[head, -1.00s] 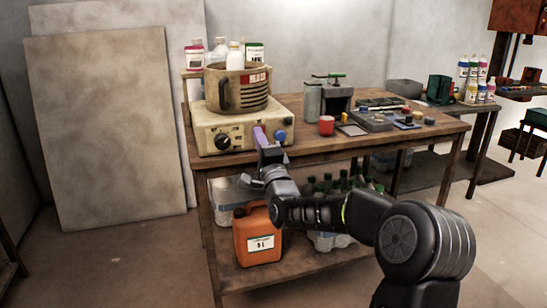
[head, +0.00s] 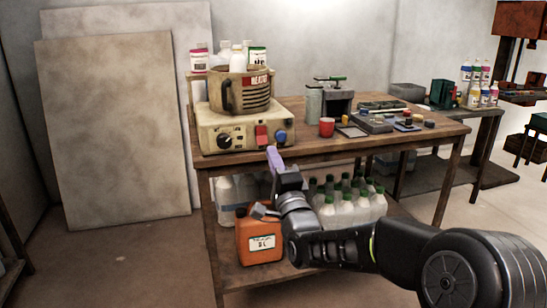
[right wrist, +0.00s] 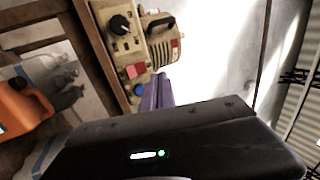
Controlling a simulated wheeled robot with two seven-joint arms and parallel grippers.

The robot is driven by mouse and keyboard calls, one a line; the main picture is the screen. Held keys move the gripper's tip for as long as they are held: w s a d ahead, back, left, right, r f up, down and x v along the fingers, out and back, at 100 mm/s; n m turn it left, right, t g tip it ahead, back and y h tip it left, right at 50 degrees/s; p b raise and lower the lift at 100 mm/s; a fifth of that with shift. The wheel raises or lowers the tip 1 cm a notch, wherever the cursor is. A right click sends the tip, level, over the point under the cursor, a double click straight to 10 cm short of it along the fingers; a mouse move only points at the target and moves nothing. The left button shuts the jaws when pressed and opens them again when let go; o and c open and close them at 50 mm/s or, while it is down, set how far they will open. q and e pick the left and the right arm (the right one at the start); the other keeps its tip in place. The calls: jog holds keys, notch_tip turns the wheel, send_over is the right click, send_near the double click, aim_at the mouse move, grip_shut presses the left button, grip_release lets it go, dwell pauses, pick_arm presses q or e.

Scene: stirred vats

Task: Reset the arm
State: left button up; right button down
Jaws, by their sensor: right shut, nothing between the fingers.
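My right gripper (head: 274,158) is shut and empty, with purple fingers. In the head view it is in front of the wooden table's front edge, below the hotplate stirrer. The purple fingers also show in the right wrist view (right wrist: 157,92). The beige stirrer (head: 225,132) has a black knob, a red switch and a blue knob. A brown vat (head: 239,93) with bottles in it stands on the stirrer. My gripper appears apart from the stirrer. My left gripper is not in view.
The wooden table (head: 330,148) carries a red cup (head: 326,127), a vise and small parts. On its lower shelf are an orange canister (head: 258,238) and several clear bottles (head: 345,205). Boards (head: 115,130) lean on the wall at left. Floor is clear in front.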

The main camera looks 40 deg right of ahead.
dwell(0.6)
notch_tip(320, 180, down, 18)
jog(key=w+a+r+n+g+y, duration=0.1)
jog(key=a+n+g+y, duration=0.15)
jog(key=n+g, duration=0.4)
jog(key=s+a+f+n+g+y, duration=0.1)
jog(key=a+f+n+g+y, duration=0.2)
jog(key=f, duration=0.7)
jog(key=s+a+f+n+y, duration=0.1)
jog(key=s+a+f+n, duration=0.15)
jog(key=a+f, duration=0.5)
jog(key=s+a+f+n+g+y, duration=0.2)
jog(key=s+a+f+n+g, duration=0.25)
jog(key=s+a+f, duration=0.7)
jog(key=s+a+f+n+g+y, duration=0.3)
jog(key=s+a+f+g, duration=0.45)
jog(key=s+f, duration=0.65)
jog(key=a+r+p, duration=0.2)
jog(key=r+p, duration=1.1)
jog(key=s+a+r+t+p, duration=0.1)
jog(key=r+p, duration=1.3)
jog(key=shift+s+a+r, duration=0.15)
jog(key=shift+s+a, duration=0.05)
jog(key=shift+a, duration=0.15)
